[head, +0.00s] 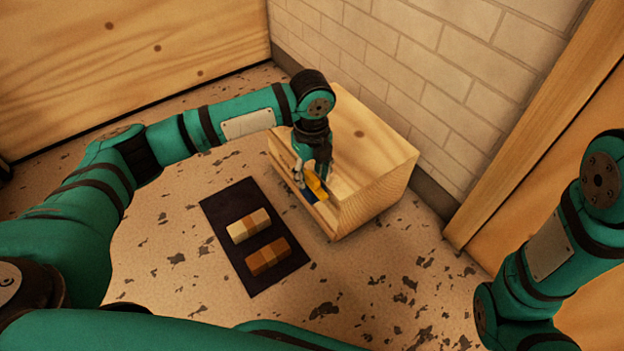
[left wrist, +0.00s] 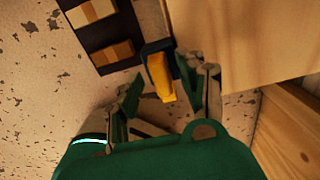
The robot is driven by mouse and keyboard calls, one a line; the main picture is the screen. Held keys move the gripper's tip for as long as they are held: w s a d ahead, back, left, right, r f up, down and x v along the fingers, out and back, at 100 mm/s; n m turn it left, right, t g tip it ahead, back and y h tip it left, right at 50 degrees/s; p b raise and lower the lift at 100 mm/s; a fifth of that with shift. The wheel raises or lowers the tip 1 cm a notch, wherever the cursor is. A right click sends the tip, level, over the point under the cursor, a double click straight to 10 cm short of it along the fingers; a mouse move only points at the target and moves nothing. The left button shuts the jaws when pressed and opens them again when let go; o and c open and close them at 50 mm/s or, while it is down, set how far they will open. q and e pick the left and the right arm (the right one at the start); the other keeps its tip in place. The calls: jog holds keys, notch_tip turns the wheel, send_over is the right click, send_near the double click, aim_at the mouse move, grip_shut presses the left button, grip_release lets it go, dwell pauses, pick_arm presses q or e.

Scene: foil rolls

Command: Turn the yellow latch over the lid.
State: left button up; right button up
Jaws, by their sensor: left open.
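The yellow latch (head: 317,187) is at the front edge of a wooden box (head: 375,160) in the head view. It also shows in the left wrist view (left wrist: 160,77), with dark blue parts beside it. My left gripper (head: 308,178) reaches down at the front of the box, close to the latch. In the left wrist view its two fingers (left wrist: 165,88) are apart, with the latch showing between them. I cannot tell whether a finger touches it. The lid is hard to make out, partly hidden by my left arm. My right gripper is not in view.
A dark mat (head: 216,211) lies on the speckled floor in front of the box. A pale banded block (head: 240,229) and a brown banded block (head: 268,257) lie on it. A brick wall (head: 430,70) stands close behind the box.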

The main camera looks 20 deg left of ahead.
pick_arm(q)
jog(key=shift+f, duration=0.15)
grip_shut()
dwell(0.4)
